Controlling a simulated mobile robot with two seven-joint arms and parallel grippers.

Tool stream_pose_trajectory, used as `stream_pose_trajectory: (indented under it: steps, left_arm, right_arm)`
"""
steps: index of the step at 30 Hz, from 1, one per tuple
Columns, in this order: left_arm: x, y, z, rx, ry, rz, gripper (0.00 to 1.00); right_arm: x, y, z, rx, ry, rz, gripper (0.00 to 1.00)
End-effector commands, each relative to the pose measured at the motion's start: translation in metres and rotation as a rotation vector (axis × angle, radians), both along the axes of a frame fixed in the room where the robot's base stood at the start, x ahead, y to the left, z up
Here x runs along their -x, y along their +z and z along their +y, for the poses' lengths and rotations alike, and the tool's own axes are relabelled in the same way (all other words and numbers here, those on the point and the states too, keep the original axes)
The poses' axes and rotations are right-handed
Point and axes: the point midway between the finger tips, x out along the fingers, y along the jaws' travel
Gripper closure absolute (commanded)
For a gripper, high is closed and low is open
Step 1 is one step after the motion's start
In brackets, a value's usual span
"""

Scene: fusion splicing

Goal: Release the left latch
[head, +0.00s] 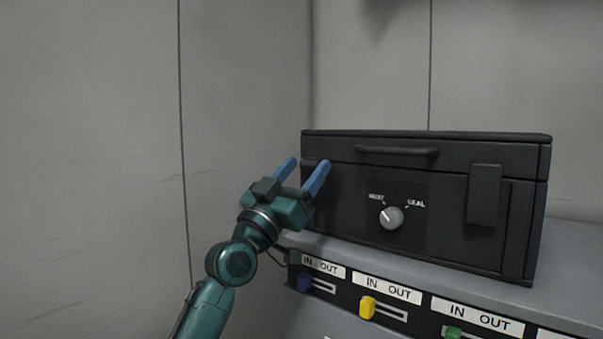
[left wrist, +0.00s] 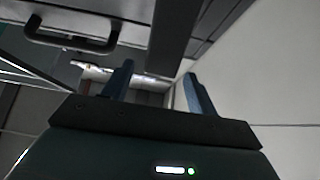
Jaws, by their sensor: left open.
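A black case (head: 345,190) stands on a grey shelf. Its right latch (head: 484,195) is a dark block on the front. In the head view my left gripper hides the spot where the left latch would be. My left gripper (head: 302,172) is at the case's front left corner, its two blue fingers apart and nothing visibly held. In the left wrist view the fingers (left wrist: 158,90) are spread, and a dark bar (left wrist: 170,40), perhaps the left latch, lies beyond the gap between them. I cannot tell whether a finger touches it. My right gripper is not in view.
The case has a top handle (head: 397,151), also in the left wrist view (left wrist: 72,38), and a grey knob (head: 391,217). Below is a panel with coloured sliders, including a yellow one (head: 367,307). Grey walls (head: 90,150) stand behind and left.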

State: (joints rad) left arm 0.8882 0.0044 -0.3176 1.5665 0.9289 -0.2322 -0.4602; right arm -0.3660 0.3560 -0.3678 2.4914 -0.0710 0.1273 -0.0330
Motion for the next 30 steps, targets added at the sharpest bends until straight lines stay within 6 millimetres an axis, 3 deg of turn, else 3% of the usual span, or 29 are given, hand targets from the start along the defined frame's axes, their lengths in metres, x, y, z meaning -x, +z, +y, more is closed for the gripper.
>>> stream_pose_trajectory:
  steps: [7,21,30]
  left_arm:
    - [0.010,-0.010,0.009,-0.002,0.003,0.002,0.42]
    - [0.074,-0.067,0.054,-0.004,0.001,0.002,0.42]
    - [0.087,-0.077,0.063,0.000,-0.001,0.000,0.42]
  right_arm:
    - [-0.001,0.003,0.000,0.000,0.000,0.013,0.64]
    - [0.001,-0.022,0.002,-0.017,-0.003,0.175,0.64]
    - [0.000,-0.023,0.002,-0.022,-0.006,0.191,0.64]
